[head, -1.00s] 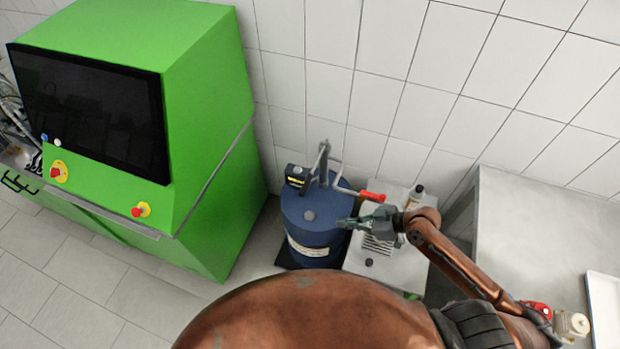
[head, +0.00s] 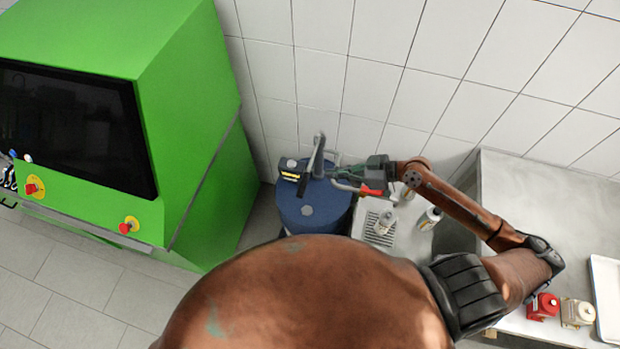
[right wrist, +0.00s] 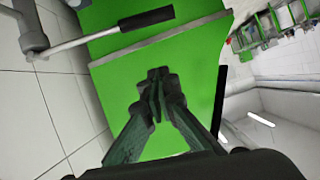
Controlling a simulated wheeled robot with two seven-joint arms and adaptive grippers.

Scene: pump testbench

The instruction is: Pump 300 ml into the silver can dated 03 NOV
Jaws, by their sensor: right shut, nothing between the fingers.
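The blue drum (head: 318,212) stands by the wall with a grey pump (head: 317,160) on top. A pump lever with a black grip (right wrist: 146,19) shows in the right wrist view. A red-handled part (head: 371,191) sticks out right of the pump. My left gripper is out of view.
A green cabinet (head: 195,120) with a dark screen (head: 75,125) stands left. A grey table (head: 510,190) at right holds a red container (head: 543,306), a cream container (head: 577,312) and a white tray (head: 603,275). The tiled wall closes the back.

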